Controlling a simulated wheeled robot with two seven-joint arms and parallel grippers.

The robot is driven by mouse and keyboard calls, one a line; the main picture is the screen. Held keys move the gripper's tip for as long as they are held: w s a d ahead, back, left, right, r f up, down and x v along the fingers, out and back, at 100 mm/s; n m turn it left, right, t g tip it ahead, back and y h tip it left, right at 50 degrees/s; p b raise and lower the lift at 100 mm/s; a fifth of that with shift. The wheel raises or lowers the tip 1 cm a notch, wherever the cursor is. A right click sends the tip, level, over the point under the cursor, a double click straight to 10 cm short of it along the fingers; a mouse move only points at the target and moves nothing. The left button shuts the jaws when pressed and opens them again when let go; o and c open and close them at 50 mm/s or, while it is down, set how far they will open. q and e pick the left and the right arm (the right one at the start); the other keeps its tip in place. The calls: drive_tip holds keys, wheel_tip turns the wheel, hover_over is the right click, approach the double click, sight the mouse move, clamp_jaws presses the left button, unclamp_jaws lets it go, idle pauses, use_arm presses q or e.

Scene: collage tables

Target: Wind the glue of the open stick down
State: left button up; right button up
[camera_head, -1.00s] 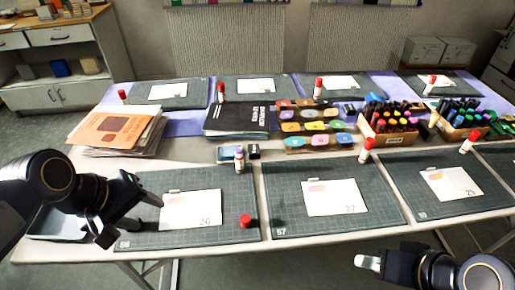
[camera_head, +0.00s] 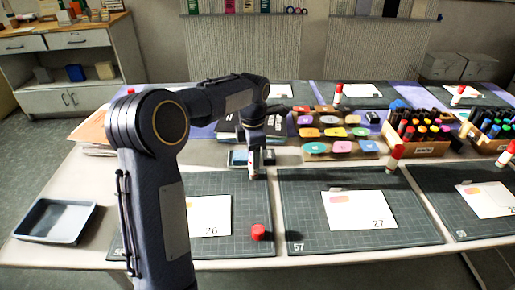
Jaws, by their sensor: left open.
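The open glue stick (camera_head: 254,165) stands upright at the back edge of the mat numbered 56, with a white and red body. Its upper end is hidden by my left gripper (camera_head: 254,142). My left gripper is open and points down right over the stick's top; I cannot tell whether its fingers touch it. A red cap (camera_head: 258,232) sits apart on the front right of the same mat, beside card 26 (camera_head: 212,216). My right gripper is out of view.
My left arm hides part of the mat. Capped glue sticks stand at other mats, one (camera_head: 395,157) by mat 57 (camera_head: 300,225). Colour pads (camera_head: 340,147) and a wooden marker box (camera_head: 420,148) lie behind. A grey tray (camera_head: 57,220) is at the left.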

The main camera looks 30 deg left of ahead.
use_arm(q)
wheel_tip(320, 180, down, 5)
drive_tip(key=shift+r, duration=0.1)
idle(0.3)
drive_tip(key=c, duration=0.9)
